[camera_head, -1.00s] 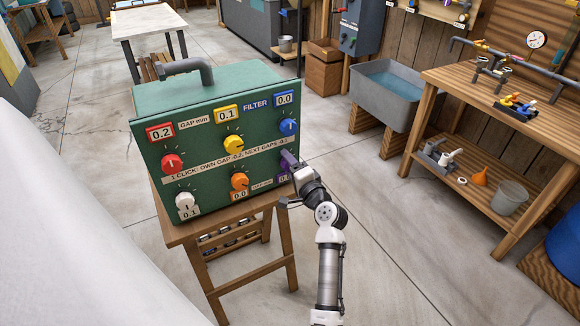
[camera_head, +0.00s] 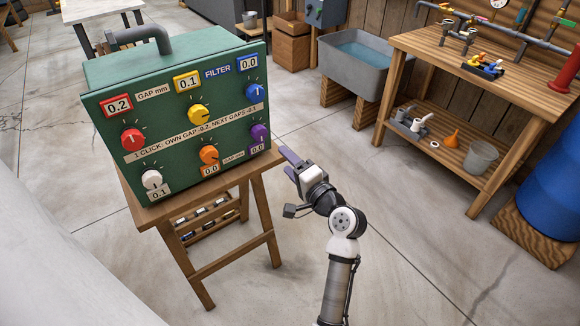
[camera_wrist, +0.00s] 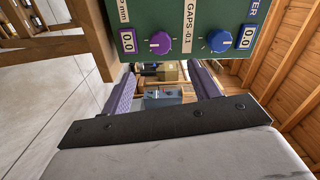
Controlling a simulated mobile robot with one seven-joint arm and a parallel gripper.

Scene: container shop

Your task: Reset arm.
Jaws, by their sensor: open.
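My gripper (camera_head: 287,162) is open and empty, just right of the green filter box and apart from it. In the wrist view its two purple fingers (camera_wrist: 163,85) stand wide apart with nothing between them. The green filter box (camera_head: 185,120) stands on a wooden stand. Its front has red (camera_head: 133,139), yellow (camera_head: 198,114), blue (camera_head: 255,91), white (camera_head: 151,179), orange (camera_head: 209,155) and purple (camera_head: 259,133) knobs. The displays read 0.2, 0.1 and 0.0 on top, and 0.1, 0.0 and 0.0 below. The purple knob also shows in the wrist view (camera_wrist: 160,42).
The wooden stand (camera_head: 264,225) is left of my arm. A grey sink (camera_head: 348,75) with water is behind, and a wooden workbench (camera_head: 450,70) and a blue barrel (camera_head: 555,180) are at right. The floor between stand and workbench is clear.

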